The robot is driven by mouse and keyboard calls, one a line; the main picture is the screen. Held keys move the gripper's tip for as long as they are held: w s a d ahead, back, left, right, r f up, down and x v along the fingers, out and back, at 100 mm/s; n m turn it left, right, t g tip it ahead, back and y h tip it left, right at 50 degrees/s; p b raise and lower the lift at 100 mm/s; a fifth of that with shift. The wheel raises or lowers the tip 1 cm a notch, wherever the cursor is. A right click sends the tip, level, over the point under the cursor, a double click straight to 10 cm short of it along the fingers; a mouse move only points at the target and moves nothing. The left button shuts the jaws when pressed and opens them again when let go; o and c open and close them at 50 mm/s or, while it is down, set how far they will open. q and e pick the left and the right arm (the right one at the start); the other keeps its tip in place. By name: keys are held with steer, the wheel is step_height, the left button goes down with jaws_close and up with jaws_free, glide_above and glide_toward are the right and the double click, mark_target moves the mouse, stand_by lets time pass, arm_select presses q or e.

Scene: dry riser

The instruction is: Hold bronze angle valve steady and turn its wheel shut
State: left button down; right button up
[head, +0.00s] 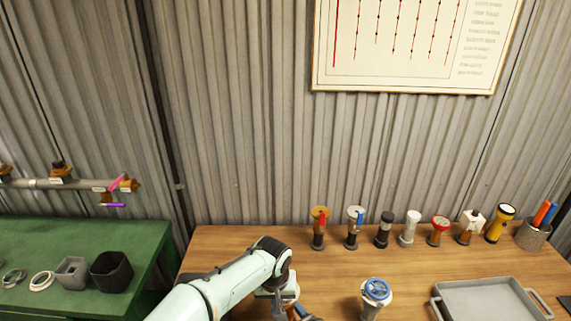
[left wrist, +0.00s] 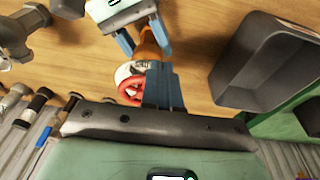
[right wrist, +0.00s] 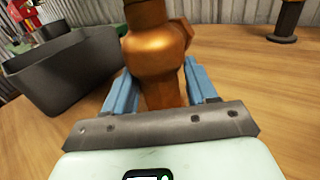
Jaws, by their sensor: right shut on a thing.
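The bronze angle valve (right wrist: 160,60) stands between the fingers of my right gripper (right wrist: 155,90), which is shut on its body. In the left wrist view the valve's orange-brown body (left wrist: 150,45) and red wheel (left wrist: 130,88) show, with the right gripper (left wrist: 140,38) around the body. My left gripper (left wrist: 165,85) has its fingers together, close beside the red wheel and partly in front of it. Whether they touch the wheel is unclear. In the head view my left arm covers most of this spot, and the right wrist view does not show the wheel.
A blue-wheeled valve (head: 376,292) stands on the wooden table (head: 440,268) nearby. A row of several fittings stands along the back, with a grey tray (head: 485,300) at right. A dark bin (right wrist: 65,75) is close to the right gripper. A green table (head: 60,240) stands left.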

arm_select(q)
steer(key=shift+w+a+r, duration=0.2)
steer(key=shift+w+a, duration=0.05)
arm_select(e)
steer(key=shift+s+a, duration=0.1)
steer(key=shift+a, duration=0.05)
arm_select(q)
steer(key=shift+s, duration=0.1)
steer(key=shift+s+a+r, duration=0.1)
steer(key=shift+a+r, duration=0.05)
steer(key=shift+r, duration=1.3)
steer(key=shift+s+a+r, duration=0.1)
steer(key=shift+r, duration=1.35)
steer(key=d+f, duration=0.3)
steer(key=f, duration=0.3)
steer(key=shift+d, duration=0.15)
steer(key=shift+w, duration=0.1)
